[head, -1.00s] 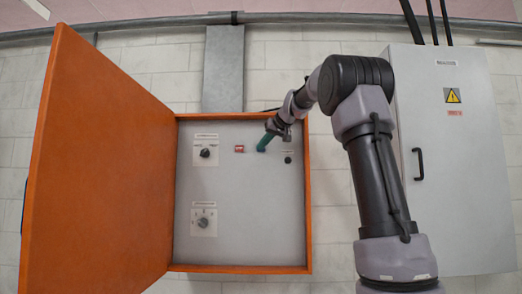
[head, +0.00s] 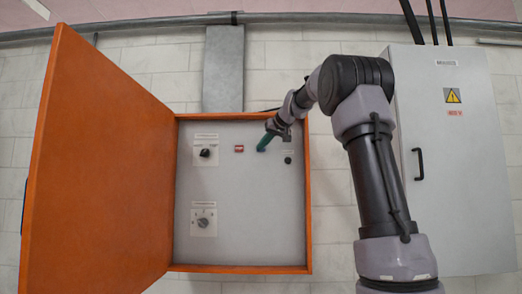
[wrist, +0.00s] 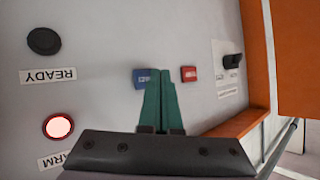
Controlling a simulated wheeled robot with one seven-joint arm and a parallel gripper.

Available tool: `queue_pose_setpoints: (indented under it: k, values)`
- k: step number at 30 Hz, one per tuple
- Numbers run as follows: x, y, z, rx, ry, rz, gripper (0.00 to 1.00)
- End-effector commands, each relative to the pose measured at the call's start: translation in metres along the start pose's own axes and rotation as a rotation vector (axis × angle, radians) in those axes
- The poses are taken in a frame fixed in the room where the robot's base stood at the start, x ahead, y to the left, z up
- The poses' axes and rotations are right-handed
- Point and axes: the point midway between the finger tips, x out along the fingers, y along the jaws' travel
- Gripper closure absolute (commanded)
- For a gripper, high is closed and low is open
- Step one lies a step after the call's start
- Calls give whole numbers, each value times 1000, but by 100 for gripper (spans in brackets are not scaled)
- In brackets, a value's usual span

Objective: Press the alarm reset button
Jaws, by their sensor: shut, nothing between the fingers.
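My gripper (head: 262,149) is shut and empty, its green fingers pointing at the panel inside the orange cabinet. In the wrist view its fingertips (wrist: 161,73) are at the edge of a small blue button (wrist: 142,76) and partly cover it. I cannot tell whether they touch it. The blue button is hidden behind the gripper in the head view. A red button (wrist: 188,74) sits beside it, also seen in the head view (head: 239,149). Their lettering is too small to read. A lit red lamp (wrist: 58,126) sits by a partly covered label ending in "ARM".
A dark round lamp (wrist: 44,41) is labelled READY. A black rotary switch (head: 205,152) and a lower one (head: 203,222) are on the panel. The orange door (head: 100,160) stands open at left. A grey cabinet (head: 455,170) is at right, behind my arm.

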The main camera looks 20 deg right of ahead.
Motion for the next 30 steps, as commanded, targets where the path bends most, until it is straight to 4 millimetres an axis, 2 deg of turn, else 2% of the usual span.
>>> queue_pose_setpoints:
  k: [30]
  values:
    - [6, 4, -5, 0, 0, 0, 100]
